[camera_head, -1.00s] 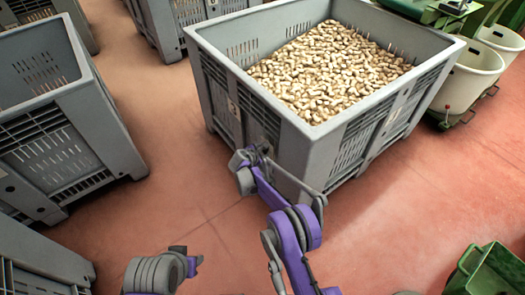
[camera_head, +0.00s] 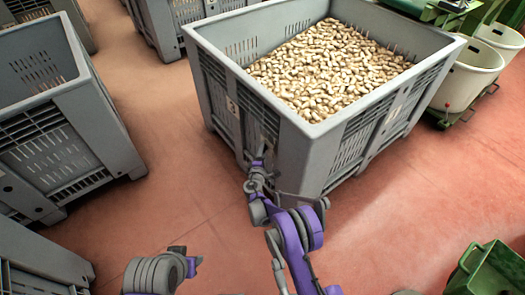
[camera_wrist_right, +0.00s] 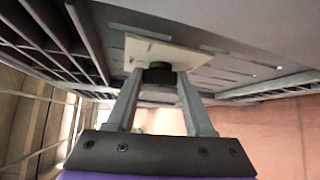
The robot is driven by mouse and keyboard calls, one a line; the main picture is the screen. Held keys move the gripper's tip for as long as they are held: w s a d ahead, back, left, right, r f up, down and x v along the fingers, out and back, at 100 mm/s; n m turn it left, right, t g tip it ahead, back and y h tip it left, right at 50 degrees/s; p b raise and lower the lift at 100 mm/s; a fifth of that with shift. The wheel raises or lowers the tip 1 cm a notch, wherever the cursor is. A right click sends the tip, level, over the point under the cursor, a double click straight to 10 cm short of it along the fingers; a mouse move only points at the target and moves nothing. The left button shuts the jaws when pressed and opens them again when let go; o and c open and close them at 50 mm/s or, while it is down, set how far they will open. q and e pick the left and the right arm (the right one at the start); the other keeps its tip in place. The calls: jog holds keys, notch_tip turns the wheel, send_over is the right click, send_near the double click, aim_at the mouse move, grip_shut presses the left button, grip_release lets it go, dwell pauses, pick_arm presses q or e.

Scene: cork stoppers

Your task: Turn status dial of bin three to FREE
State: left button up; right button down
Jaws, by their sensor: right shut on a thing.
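The large grey bin (camera_head: 310,135) marked with a 3 stands in the middle of the head view, filled with cork stoppers (camera_head: 335,72). My right gripper (camera_head: 260,150) is at its left-facing side wall, below the number label (camera_head: 232,107). In the right wrist view, a pale plate (camera_wrist_right: 180,54) on the bin wall carries a dark round dial (camera_wrist_right: 159,73). The fingers of my right gripper (camera_wrist_right: 160,85) are shut on this dial, one on each side. The dial's markings are not readable. My left gripper (camera_head: 184,254) is low in the head view, away from the bin; its jaw opening is unclear.
Other grey bins (camera_head: 68,120) stand along the left and at the back (camera_head: 165,30). White tubs (camera_head: 465,80) and green machinery stand at the upper right, and a green crate (camera_head: 490,270) at the lower right. Red floor lies open between them.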

jog(key=shift+f+m+t, duration=0.2)
jog(key=shift+m+t, duration=0.6)
jog(key=shift+c, duration=1.4)
grip_release()
jog(key=s+a+p, duration=0.1)
jog(key=s, duration=0.9)
jog(key=shift+s+a, duration=0.3)
jog(key=shift+s, duration=0.05)
